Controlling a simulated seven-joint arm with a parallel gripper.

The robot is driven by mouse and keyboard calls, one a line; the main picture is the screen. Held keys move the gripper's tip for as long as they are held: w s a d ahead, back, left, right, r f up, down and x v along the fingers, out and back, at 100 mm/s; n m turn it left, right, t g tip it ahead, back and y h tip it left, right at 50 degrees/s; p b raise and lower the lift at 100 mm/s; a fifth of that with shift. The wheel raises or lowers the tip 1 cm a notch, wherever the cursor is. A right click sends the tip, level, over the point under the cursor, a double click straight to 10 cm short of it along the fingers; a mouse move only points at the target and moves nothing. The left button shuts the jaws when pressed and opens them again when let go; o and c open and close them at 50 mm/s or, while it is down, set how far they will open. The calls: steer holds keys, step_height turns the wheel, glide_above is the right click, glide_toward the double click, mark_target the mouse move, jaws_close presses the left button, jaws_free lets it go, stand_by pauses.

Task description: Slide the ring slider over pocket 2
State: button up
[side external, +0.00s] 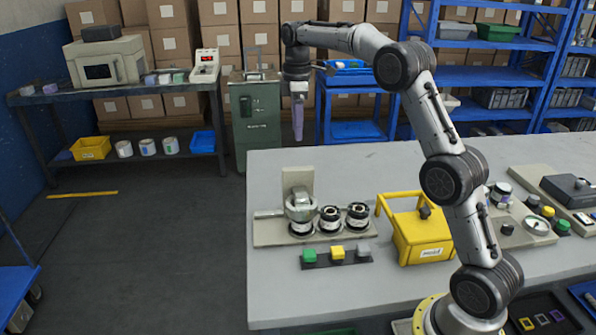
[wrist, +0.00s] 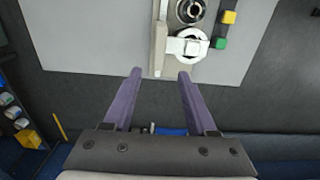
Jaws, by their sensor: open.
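The ring slider (side external: 300,208), a pale block with a ring, sits over the left end pocket on a beige base plate (side external: 268,235). It also shows in the wrist view (wrist: 188,44). Two dark-rimmed round pockets, the middle one (side external: 330,219) and the right one (side external: 357,215), stand uncovered beside it. Pocket numbers are too small to read. My gripper (side external: 297,122) hangs in the air beyond the table's far edge, higher than the slider and apart from it. In the wrist view its purple fingers (wrist: 159,73) are spread with nothing between them.
Green (side external: 309,256), yellow (side external: 337,252) and grey (side external: 363,250) buttons line the front of the plate. An upright beige panel (side external: 299,180) stands behind the slider. A yellow handled bin (side external: 424,242) stands to the right. The table's left and back areas are clear.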

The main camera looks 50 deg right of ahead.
mark_target(298, 168)
step_height(298, 168, down, 14)
steer(key=shift+d+r, duration=0.1)
stand_by(0.5)
jaws_close()
steer(key=shift+s+r, duration=0.1)
stand_by(1.2)
